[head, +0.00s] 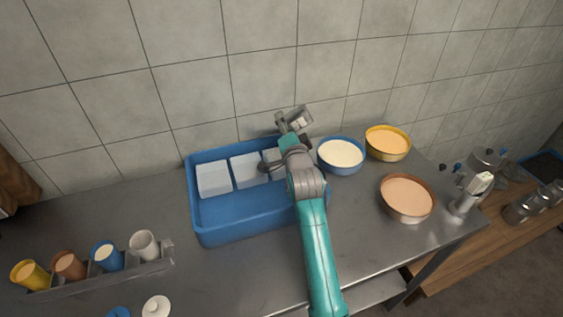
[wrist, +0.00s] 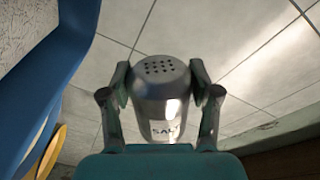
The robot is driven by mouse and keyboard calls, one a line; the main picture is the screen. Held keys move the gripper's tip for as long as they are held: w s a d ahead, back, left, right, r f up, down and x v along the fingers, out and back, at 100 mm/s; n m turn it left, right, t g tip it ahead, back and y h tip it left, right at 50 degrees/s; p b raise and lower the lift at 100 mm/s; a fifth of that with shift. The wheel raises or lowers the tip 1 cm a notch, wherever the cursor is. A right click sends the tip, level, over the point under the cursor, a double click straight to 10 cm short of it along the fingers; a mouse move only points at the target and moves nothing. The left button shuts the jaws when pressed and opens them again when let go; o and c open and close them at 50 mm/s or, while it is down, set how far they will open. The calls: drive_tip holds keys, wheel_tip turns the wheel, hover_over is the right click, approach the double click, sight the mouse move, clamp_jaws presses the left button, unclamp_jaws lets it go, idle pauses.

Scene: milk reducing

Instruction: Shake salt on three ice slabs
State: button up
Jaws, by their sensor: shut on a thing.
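In the wrist view my gripper (wrist: 161,92) is shut on the salt shaker (wrist: 160,112), a metal cylinder with a holed top and a partly visible label. In the head view my gripper (head: 294,119) is near the back wall, above the right back part of the blue tray (head: 240,212). Three pale ice slabs lie in a row along the tray's back: the left slab (head: 214,180), the middle slab (head: 246,170) and the right slab (head: 274,167), which my arm partly hides. I cannot tell whether salt lies on them.
Right of the tray stand a blue bowl (head: 341,155), a yellow bowl (head: 388,143) and a brown bowl (head: 407,198). A rack (head: 152,264) with several cups is at the front left. The tiled wall (head: 190,75) is close behind the tray.

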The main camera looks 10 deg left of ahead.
drive_tip(key=s+a, duration=0.5)
drive_tip(key=a, duration=0.4)
drive_tip(key=shift+s, duration=0.35)
idle(1.6)
drive_tip(key=shift+r, duration=0.1)
idle(2.1)
drive_tip(key=s+a, duration=0.5)
drive_tip(key=a, duration=0.4)
drive_tip(key=shift+s, duration=0.4)
idle(1.8)
